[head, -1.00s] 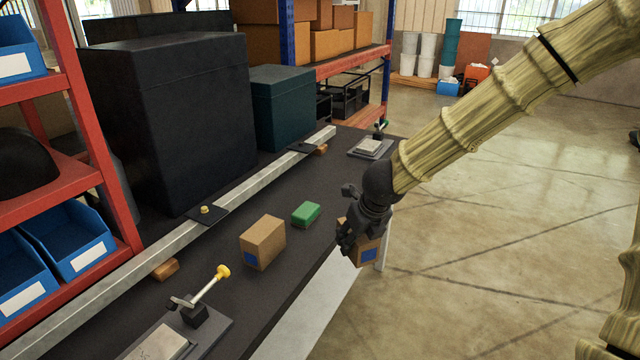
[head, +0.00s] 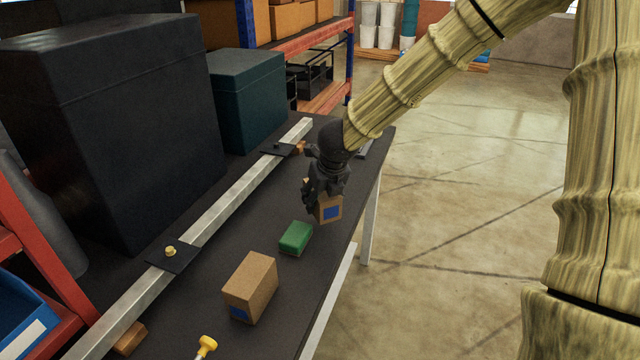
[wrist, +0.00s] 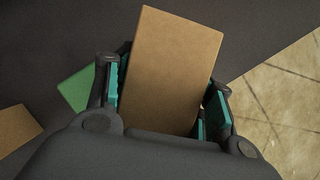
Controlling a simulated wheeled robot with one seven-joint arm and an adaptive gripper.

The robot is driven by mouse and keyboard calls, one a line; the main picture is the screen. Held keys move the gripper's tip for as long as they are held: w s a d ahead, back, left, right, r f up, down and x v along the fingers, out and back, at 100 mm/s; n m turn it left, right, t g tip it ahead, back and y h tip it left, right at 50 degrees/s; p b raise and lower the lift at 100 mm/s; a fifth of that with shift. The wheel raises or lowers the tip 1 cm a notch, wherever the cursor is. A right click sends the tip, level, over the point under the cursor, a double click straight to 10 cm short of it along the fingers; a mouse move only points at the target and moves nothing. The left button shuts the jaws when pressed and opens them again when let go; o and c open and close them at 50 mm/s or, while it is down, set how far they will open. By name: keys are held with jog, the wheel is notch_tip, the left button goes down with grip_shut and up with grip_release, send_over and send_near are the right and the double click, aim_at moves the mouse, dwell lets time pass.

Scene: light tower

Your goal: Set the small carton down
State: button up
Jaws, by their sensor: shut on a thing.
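The small carton (head: 330,209) is brown with a blue patch on its side. My gripper (head: 316,200) is shut on it, near the right edge of the dark bench (head: 225,230). In the wrist view the carton (wrist: 168,70) sits between the teal-padded fingers, with its plain brown top showing. Whether its underside touches the bench or hangs a little above it, I cannot tell.
A green block (head: 295,238) lies just left of and nearer than the held carton. A larger brown carton (head: 250,288) with a blue patch stands nearer still. A metal rail (head: 215,218) runs along the bench, with dark cases (head: 110,130) behind it. Open floor lies right.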

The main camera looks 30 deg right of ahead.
jog(key=w+d+p, duration=0.1)
jog(key=w, duration=0.2)
jog(key=w+d+f, duration=0.1)
jog(key=w+d, duration=0.1)
jog(key=w, duration=0.2)
jog(key=w+d+f+p, duration=0.1)
jog(key=w+d, duration=0.1)
jog(key=w, duration=0.1)
jog(key=shift+w+p, duration=0.3)
jog(key=shift+w, duration=0.05)
jog(key=shift+w+d+r, duration=0.1)
jog(key=shift+w+d, duration=0.15)
notch_tip(320, 180, down, 4)
jog(key=shift+w+r, duration=0.1)
jog(key=shift+w, duration=0.05)
jog(key=shift+r, duration=0.1)
jog(key=shift+f, duration=0.2)
jog(key=o, duration=1.1)
jog(key=shift+r, duration=0.1)
jog(key=shift+r+p, duration=0.1)
jog(key=shift+p, duration=0.2)
